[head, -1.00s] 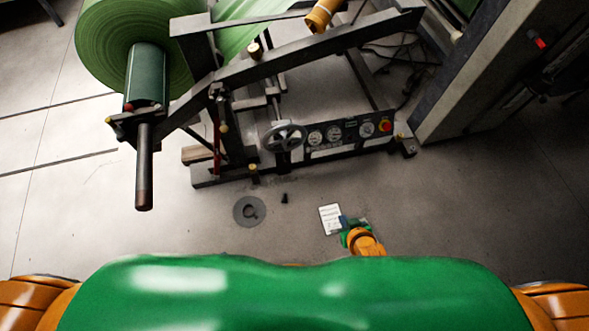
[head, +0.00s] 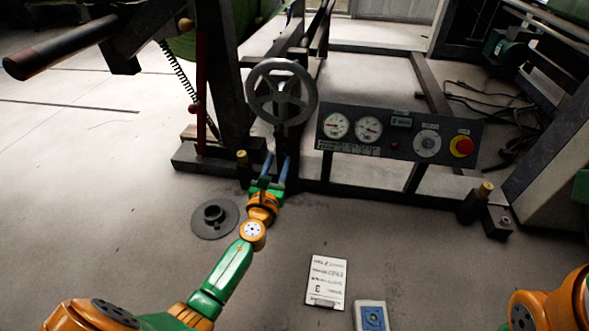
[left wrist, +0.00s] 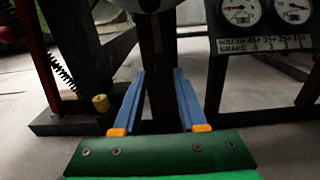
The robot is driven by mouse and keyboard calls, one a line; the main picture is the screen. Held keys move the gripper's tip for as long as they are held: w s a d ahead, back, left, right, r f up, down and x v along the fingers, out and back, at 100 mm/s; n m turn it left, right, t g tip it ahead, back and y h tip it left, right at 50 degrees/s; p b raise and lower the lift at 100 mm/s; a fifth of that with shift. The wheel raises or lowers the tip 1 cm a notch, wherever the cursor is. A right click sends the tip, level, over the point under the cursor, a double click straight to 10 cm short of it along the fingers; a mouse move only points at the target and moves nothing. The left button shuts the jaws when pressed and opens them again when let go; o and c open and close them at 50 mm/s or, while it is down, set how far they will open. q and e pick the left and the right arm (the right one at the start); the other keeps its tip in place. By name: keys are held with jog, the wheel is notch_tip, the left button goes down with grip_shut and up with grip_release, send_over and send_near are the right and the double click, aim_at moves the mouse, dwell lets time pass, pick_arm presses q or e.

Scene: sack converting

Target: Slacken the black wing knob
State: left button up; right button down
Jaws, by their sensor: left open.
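My left gripper (head: 277,157) is open, low in front of the machine frame and just below the grey handwheel (head: 281,97). In the left wrist view its two blue fingers (left wrist: 159,73) point forward, apart, with a dark upright post (left wrist: 158,50) behind the gap. I see nothing gripped between them.
A gauge panel (head: 385,138) with a red button (head: 461,146) stands right of the handwheel. A grey disc (head: 214,216), a printed sheet (head: 326,282) and a blue-and-white item (head: 372,317) lie on the floor. A thick shaft (head: 60,48) juts out at upper left.

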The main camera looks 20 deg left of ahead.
aim_at(282, 148)
pick_arm(q)
jog(key=b+x, duration=0.1)
jog(key=x, duration=0.3)
jog(key=shift+w+a+f+b, duration=0.1)
jog(key=shift+w+a+b, duration=0.1)
jog(key=shift+w+b, duration=0.2)
jog(key=shift+w+a, duration=0.15)
jog(key=shift+w, duration=0.4)
jog(key=shift+c, duration=0.2)
grip_shut()
